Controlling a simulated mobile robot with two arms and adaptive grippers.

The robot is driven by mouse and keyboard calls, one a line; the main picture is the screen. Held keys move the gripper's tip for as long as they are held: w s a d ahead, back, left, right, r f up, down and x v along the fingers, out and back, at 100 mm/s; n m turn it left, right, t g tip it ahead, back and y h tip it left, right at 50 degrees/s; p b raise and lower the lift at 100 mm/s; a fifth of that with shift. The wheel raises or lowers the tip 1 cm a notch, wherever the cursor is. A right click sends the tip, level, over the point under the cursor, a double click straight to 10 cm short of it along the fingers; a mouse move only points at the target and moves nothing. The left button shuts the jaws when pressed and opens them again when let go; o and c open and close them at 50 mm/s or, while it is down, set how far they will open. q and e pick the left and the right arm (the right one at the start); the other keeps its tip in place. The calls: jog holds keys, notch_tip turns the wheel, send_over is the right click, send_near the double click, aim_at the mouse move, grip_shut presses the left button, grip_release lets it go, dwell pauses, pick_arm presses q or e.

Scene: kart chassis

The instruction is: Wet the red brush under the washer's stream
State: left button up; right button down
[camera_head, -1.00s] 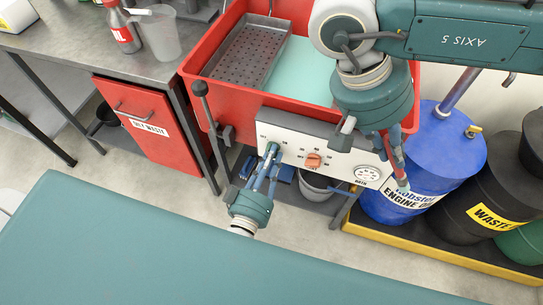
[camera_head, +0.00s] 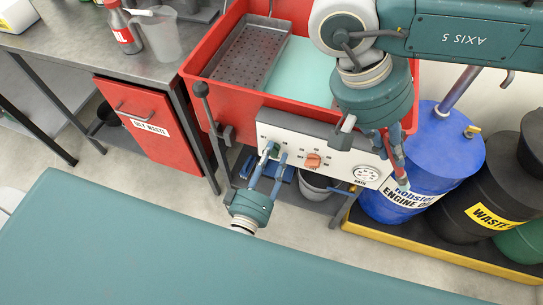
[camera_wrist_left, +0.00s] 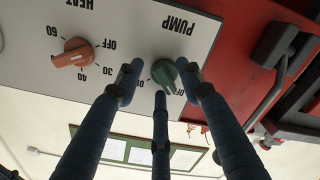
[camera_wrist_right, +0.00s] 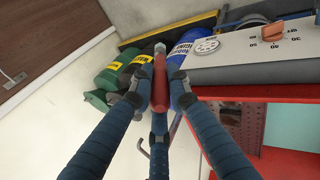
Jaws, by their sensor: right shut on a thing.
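The red brush (camera_head: 398,165) hangs in my right gripper (camera_head: 392,150), in front of the washer's panel at its right end. In the right wrist view the fingers are shut around the brush (camera_wrist_right: 160,85), with its pale tip pointing away. The washer (camera_head: 230,115) is a red basin with a perforated tray and a pale green floor; no stream is visible. My left gripper (camera_head: 275,157) is at the white panel (camera_head: 335,160). In the left wrist view its fingers are spread around the green PUMP knob (camera_wrist_left: 166,76), with a gap on the left side.
An orange HEAT knob (camera_wrist_left: 74,53) sits beside the pump knob. A blue drum (camera_head: 435,160) and black waste drums (camera_head: 490,195) stand at the right on a yellow-edged pallet. A steel bench (camera_head: 90,45) with a bottle and jug is at the left. A teal surface (camera_head: 200,260) fills the foreground.

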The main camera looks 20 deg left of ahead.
pick_arm(q)
jog(key=shift+s, duration=0.15)
jog(key=s, duration=1.1)
jog(key=shift+s+a, duration=0.2)
jog(key=shift+s, duration=0.2)
